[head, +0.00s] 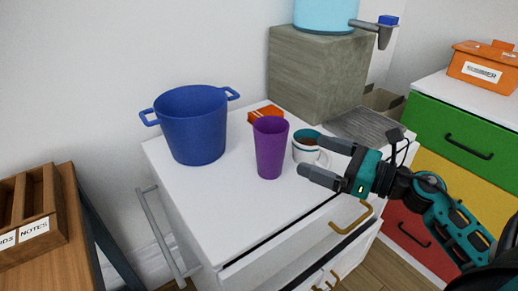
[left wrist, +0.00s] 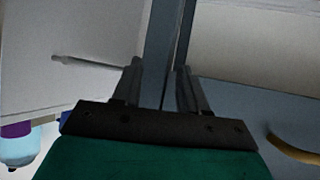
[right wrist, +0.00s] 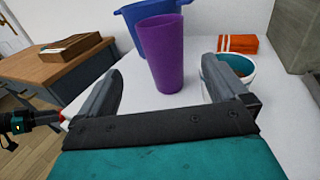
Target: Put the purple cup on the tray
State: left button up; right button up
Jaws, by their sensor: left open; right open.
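The purple cup (head: 270,148) stands upright on the white cabinet top, between a blue pot and a white mug. My right gripper (head: 313,156) is open and empty, to the right of the cup at the mug's near side. In the right wrist view the purple cup (right wrist: 162,55) stands ahead between the open fingers, apart from them. My left gripper (left wrist: 160,72) is open and empty in its wrist view; it is outside the head view. I cannot make out a clear tray; a grey slatted panel (head: 366,127) lies at the back right.
The blue two-handled pot (head: 195,128) stands left of the cup. The white mug (head: 307,152) is close by my right fingers. An orange packet (head: 264,113) lies behind the cup. A grey block (head: 315,75) rises behind. The cabinet top's front left (head: 225,215) is clear.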

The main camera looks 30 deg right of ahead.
aim_at(271, 138)
jog(key=p+x, duration=0.1)
jog(key=x, duration=1.1)
jog(key=shift+w+d, duration=0.1)
jog(key=shift+d, duration=0.1)
jog(key=c, duration=1.1)
